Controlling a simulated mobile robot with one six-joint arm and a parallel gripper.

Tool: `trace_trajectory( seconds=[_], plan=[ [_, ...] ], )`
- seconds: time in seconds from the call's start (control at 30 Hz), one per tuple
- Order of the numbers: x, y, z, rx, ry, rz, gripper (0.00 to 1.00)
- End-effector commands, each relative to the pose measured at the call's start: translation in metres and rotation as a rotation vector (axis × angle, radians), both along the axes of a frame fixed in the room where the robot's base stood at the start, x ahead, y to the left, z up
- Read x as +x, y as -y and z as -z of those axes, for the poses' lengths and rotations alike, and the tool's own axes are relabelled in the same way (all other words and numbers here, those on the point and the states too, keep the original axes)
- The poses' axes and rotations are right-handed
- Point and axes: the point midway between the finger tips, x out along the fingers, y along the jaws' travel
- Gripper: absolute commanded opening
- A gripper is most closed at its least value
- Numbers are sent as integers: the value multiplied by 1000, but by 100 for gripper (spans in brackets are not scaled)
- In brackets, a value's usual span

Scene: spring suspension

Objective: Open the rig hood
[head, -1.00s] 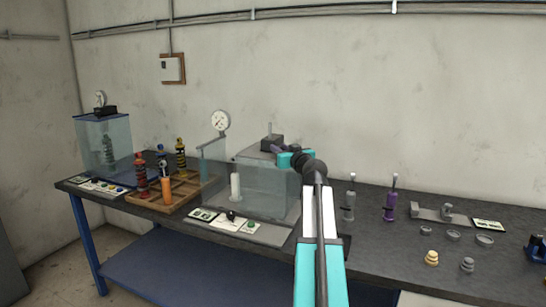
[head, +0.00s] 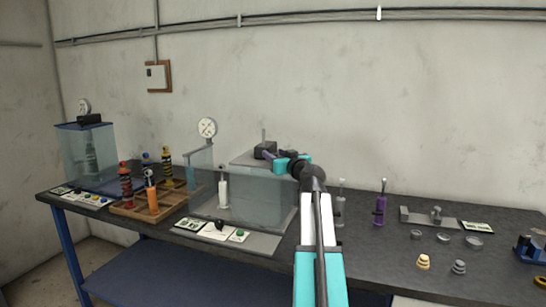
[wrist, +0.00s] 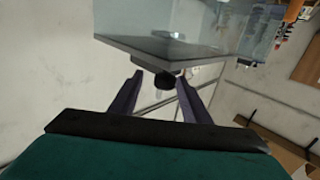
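The rig in the middle of the bench has a clear-walled hood (head: 265,198) with a grey top. A dark block and an upright rod stand on that top. My gripper (head: 277,158) is at the hood's top, beside the dark block. In the wrist view my two purple fingers (wrist: 160,78) are apart, one on each side of a dark round knob (wrist: 165,80) near the grey plate edge. Gaps show beside the knob, so the fingers look open.
A wooden tray (head: 138,213) with several coloured shock absorbers is left of the rig. A blue-edged clear tank (head: 88,155) stands at far left. Control cards line the rig's front.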

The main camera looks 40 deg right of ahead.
Motion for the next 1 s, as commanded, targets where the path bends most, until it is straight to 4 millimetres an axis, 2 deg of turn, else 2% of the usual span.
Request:
trace_trajectory(
  seconds=[0.17, 0.37, 1.0],
  plan=[
    [1, -4, 1, 1, -1, -5, 43],
    [-8, -8, 2, 1, -1, -6, 43],
    [-80, -30, 2, 0, 0, -3, 43]
  ],
)
